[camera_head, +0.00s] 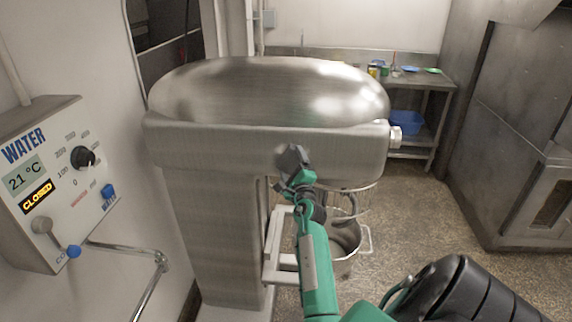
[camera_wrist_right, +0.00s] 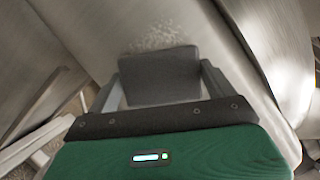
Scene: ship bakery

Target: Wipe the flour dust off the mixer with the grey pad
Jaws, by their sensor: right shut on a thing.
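The mixer (camera_head: 230,149) is a large brushed-metal machine with a rounded top, standing in the middle of the head view. My right gripper (camera_head: 296,172) is in front of the side of the mixer head. It is shut on the grey pad (camera_wrist_right: 160,77), which is against or very close to the metal; I cannot tell which. The pad also shows in the head view (camera_head: 291,158). A pale speckled patch of flour dust (camera_wrist_right: 160,37) shows on the metal just beyond the pad in the right wrist view. My left gripper is not in view.
A water control panel (camera_head: 58,190) with a pipe (camera_head: 150,290) is on the left wall. A mixing bowl (camera_head: 343,250) stands under the mixer head. A metal table (camera_head: 440,82) with a blue bin (camera_head: 406,123) is at the back. The floor to the right is clear before the oven (camera_head: 520,130).

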